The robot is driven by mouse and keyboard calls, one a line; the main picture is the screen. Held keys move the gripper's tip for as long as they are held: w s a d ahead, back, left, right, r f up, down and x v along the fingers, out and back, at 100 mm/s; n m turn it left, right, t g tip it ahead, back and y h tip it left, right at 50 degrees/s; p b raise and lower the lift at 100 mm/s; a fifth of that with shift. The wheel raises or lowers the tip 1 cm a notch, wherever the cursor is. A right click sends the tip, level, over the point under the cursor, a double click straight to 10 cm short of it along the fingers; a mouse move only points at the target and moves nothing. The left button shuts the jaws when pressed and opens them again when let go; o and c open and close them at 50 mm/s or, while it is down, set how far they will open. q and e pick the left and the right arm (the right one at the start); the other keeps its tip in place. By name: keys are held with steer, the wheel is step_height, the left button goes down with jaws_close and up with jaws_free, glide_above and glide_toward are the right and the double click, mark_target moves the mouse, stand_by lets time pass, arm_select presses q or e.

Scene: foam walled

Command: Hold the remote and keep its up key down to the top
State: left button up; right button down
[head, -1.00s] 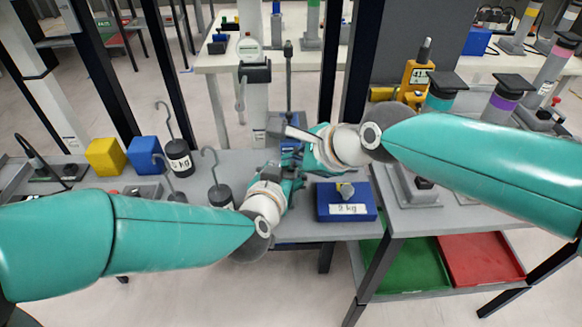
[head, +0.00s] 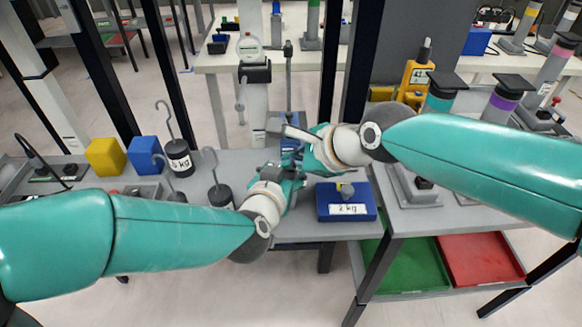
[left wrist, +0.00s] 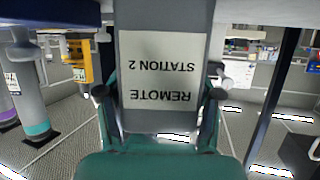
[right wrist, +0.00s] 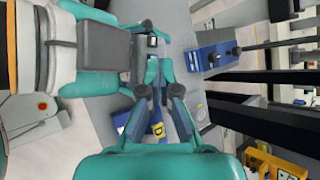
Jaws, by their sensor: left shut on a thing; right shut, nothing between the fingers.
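The remote (left wrist: 162,60) is grey with a pale label reading "REMOTE STATION 2", upside down in the left wrist view. My left gripper (left wrist: 160,100) is shut on it, with a finger on each side. In the head view my left gripper (head: 290,178) is above the grey bench. My right gripper (head: 305,150) is close beside it, just behind and to the right. In the right wrist view my right gripper (right wrist: 160,68) is shut and empty, its tips near the left gripper. The up key is hidden, and I cannot tell whether the fingertips touch it.
Hooked dark weights (head: 179,158) and yellow (head: 106,156) and blue (head: 145,154) cubes stand left. A grey column (head: 253,100) rises behind. Green (head: 415,268) and red (head: 482,258) trays lie below right.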

arm_select(q)
steer(key=shift+f, duration=0.1)
arm_select(e)
steer(key=shift+r, duration=0.7)
steer(key=shift+r, duration=2.5)
arm_select(q)
steer(key=o, duration=1.3)
arm_select(e)
steer(key=shift+w, duration=0.1)
arm_select(q)
steer(key=shift+o, duration=0.2)
